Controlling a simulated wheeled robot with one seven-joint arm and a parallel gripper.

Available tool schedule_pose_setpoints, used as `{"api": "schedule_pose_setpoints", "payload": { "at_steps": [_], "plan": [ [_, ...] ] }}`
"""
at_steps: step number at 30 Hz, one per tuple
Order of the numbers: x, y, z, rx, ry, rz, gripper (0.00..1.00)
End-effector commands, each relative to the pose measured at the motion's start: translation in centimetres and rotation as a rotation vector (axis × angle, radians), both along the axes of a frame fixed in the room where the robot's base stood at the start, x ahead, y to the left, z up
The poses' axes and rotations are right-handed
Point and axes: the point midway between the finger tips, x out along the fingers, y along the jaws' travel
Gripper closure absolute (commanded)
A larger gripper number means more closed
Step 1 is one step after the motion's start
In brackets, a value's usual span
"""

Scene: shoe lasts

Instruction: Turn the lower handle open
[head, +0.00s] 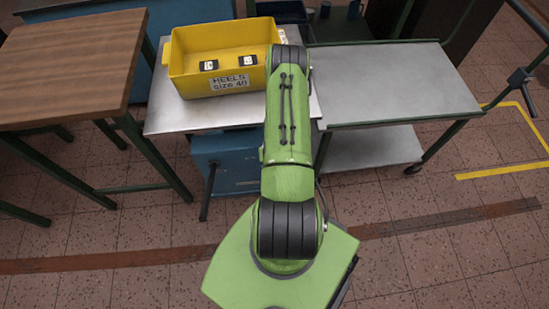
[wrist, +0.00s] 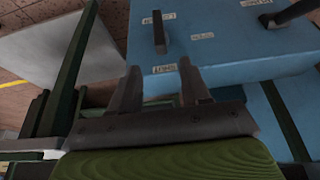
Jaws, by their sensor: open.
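The blue cabinet (head: 228,160) stands under the metal table, with one dark bar handle (head: 209,190) showing at its left side. In the wrist view the blue cabinet face (wrist: 225,50) carries small white labels and two dark handles: one (wrist: 159,32) near the middle, one (wrist: 294,12) at the upper right. I cannot tell for sure which is the lower one. My gripper (wrist: 160,68) is open and empty, its two fingers apart and pointing toward the cabinet face. The nearer handle is beyond the fingertips, with no contact visible. In the head view my arm hides the gripper.
A yellow bin (head: 190,82) labelled "HEELS SIZE 40" sits on the metal table (head: 165,122). A wooden-topped table (head: 70,60) with green legs stands at the left. A grey cart (head: 400,90) stands at the right. The tiled floor in front is clear.

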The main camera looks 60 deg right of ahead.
Motion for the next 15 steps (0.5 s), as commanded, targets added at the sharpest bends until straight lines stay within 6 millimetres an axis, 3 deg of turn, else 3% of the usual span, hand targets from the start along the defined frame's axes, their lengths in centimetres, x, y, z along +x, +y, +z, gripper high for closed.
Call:
{"api": "schedule_pose_setpoints", "payload": {
  "at_steps": [15],
  "plan": [
    [3.1,-3.6,-12.0,-0.001,0.000,-0.003,0.53]
  ]
}}
